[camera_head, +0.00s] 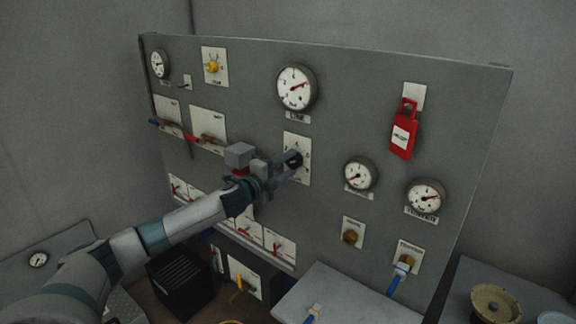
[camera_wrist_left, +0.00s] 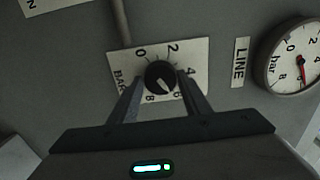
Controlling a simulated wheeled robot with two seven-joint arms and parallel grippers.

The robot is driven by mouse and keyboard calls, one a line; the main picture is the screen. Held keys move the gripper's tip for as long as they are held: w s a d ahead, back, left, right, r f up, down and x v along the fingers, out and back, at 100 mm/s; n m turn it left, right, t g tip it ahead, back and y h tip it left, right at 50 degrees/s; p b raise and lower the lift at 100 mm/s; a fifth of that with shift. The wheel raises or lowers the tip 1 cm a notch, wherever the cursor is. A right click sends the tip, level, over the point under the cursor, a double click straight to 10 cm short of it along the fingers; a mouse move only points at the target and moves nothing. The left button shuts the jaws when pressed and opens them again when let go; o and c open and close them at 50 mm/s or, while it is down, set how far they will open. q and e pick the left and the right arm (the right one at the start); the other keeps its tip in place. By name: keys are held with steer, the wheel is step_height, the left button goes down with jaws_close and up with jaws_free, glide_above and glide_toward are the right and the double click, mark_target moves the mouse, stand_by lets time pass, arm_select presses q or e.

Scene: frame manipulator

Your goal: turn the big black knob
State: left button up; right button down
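The big black knob (camera_wrist_left: 160,74) sits on a white scale plate (camera_wrist_left: 196,52) in the left wrist view, with a light pointer mark towards the lower right. In the head view the knob (camera_head: 295,158) is partly hidden by my gripper, in the middle of the grey panel. My left gripper (camera_head: 286,163) is at the plate. In the wrist view its two fingers (camera_wrist_left: 160,84) stand apart, one on each side of the knob, with a small gap showing; contact cannot be told. My right gripper is not in view.
The grey panel (camera_head: 240,75) carries a large gauge (camera_head: 296,88) above the knob and two smaller gauges (camera_head: 360,173) to the right. A red padlock-like tag (camera_head: 404,135) hangs at upper right. Levers and switches (camera_head: 208,139) lie left and below. A flat shelf (camera_head: 345,298) juts out below.

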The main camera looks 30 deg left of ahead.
arm_select(q)
steer(key=shift+o, duration=1.2)
steer(key=shift+s+a+f+b, duration=0.15)
steer(key=shift+s+b, duration=0.25)
steer(key=shift+s, duration=0.4)
steer(key=s+a+b, duration=0.1)
steer(key=s+b, duration=0.5)
steer(key=s, duration=0.9)
steer(key=shift+s+b, duration=0.3)
steer(key=shift+b, duration=0.1)
steer(key=shift+s, duration=0.1)
steer(key=shift+a, duration=0.1)
